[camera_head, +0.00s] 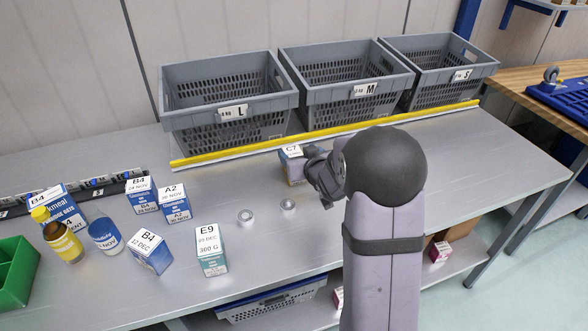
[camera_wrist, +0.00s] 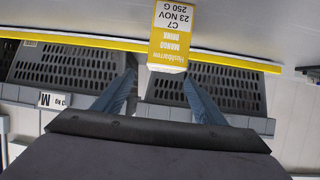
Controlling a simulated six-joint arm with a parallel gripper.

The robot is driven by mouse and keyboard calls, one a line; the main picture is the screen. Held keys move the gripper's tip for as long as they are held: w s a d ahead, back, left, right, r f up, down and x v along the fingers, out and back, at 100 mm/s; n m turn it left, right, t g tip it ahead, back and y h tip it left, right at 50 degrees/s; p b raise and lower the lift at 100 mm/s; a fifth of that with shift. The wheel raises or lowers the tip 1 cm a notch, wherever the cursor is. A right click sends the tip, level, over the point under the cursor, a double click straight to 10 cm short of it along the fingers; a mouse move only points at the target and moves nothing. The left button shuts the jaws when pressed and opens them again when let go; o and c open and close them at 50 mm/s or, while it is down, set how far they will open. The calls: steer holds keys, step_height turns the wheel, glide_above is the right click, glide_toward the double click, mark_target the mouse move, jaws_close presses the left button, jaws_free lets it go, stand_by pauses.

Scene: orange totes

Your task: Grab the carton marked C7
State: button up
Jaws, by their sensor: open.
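The C7 carton (camera_head: 293,167) stands on the grey table in front of the baskets, its white top marked C7. In the wrist view my gripper's (camera_wrist: 160,80) two blue-grey fingers are apart, with the carton beyond the tips, roughly in line with the gap. The fingers do not hold it.
Grey baskets L (camera_head: 232,112), M (camera_head: 363,90) and S (camera_head: 462,75) stand behind a yellow strip (camera_head: 330,134). Two small round tins (camera_head: 246,217) are front-left of C7. The E9 carton (camera_head: 211,252), several blue-white cartons (camera_head: 149,252) and a yellow bottle (camera_head: 63,242) stand further left.

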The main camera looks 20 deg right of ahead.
step_height(320, 180, down, 3)
steer(key=shift+a+f, duration=0.1)
steer(key=shift+f, duration=0.05)
steer(key=shift+p+x, duration=0.3)
steer(key=shift+x, duration=0.75)
steer(key=shift+a+p+x, duration=0.1)
steer(key=shift+p+x, duration=0.4)
steer(key=shift+x, duration=0.75)
steer(key=shift+a+p+x, duration=0.15)
steer(key=shift+p+x, duration=0.3)
steer(key=shift+x, duration=0.85)
steer(key=shift+f, duration=0.1)
steer(key=c, duration=1.3)
